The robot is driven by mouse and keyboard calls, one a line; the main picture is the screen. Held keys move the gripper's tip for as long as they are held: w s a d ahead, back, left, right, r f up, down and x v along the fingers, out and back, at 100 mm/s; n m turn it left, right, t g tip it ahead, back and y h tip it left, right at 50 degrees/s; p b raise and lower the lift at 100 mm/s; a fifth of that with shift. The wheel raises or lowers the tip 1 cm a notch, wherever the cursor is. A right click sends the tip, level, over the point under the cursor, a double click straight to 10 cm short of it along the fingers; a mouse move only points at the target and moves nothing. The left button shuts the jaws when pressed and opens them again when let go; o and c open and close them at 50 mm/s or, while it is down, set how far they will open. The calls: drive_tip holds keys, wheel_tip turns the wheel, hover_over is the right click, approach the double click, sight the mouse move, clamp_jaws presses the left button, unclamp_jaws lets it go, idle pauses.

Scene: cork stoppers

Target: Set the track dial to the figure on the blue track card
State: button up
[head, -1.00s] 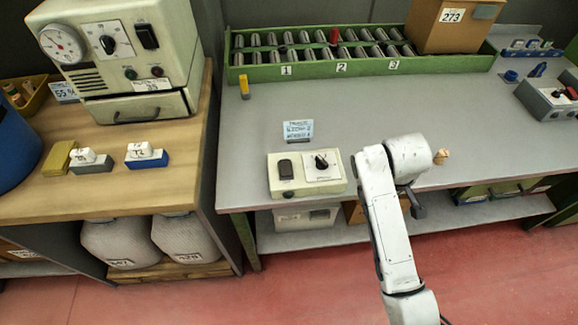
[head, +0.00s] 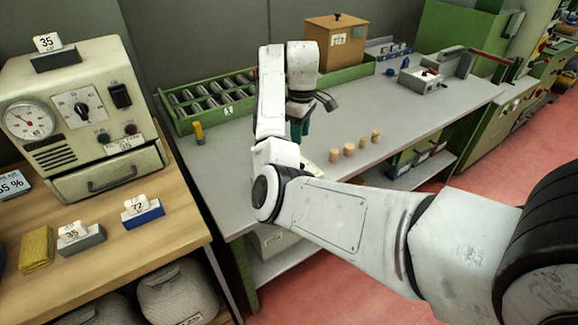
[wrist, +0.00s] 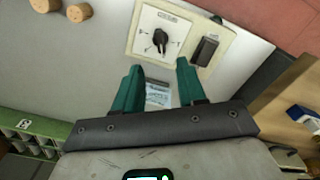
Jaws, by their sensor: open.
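The track dial (wrist: 160,40) is a black knob on a white plate on a cream control box (wrist: 135,38), with a dark rocker switch (wrist: 204,50) beside it. The dial's marks are too small to read.
Several corks (head: 349,149) stand on the grey bench (head: 400,110) right of my gripper. A green rack (head: 187,122) of metal cylinders and a wooden box (head: 320,40) are behind. A cream machine (head: 80,150) with its own dial stands on the wooden table at left.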

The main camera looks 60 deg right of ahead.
wheel_tip(320, 180, down, 10)
drive_tip(key=shift+f, duration=0.25)
drive_tip(key=shift+c, duration=0.2)
clamp_jaws()
idle(0.4)
